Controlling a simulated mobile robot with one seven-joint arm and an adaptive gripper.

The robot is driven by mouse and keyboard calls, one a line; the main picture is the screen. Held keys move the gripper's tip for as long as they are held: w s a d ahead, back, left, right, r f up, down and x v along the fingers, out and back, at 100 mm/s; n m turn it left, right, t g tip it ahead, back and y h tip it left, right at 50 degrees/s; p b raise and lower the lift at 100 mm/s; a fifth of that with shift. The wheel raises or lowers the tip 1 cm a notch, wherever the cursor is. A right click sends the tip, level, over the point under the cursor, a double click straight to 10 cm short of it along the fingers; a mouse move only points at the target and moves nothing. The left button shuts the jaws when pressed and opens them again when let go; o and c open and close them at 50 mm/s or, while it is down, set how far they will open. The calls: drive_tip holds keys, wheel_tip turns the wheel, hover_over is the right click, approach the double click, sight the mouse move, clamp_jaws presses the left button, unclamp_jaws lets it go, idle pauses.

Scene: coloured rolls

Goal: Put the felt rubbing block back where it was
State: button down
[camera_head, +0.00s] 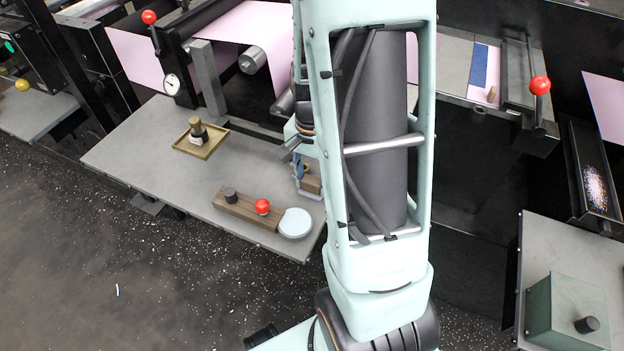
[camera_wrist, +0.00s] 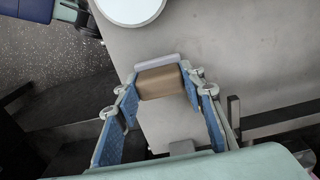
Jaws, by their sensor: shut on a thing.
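The felt rubbing block (camera_wrist: 160,83) is a brown block with a pale grey felt strip along one side. My gripper (camera_wrist: 159,79) is shut on it, with one blue-padded finger at each end of the block. In the head view the block (camera_head: 313,184) shows partly beside my arm, with its grey felt side down. My gripper (camera_head: 299,172) is mostly hidden there behind my arm. The block is over the right part of the grey table (camera_head: 160,140). I cannot tell whether it touches the tabletop.
A wooden board (camera_head: 236,207) bears a dark knob and a red ball (camera_head: 262,206). A white disc (camera_head: 295,223) lies beside it, near the table's front edge. Bare tabletop lies between tray and board.

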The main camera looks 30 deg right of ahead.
drive_tip(key=c, duration=1.2)
unclamp_jaws()
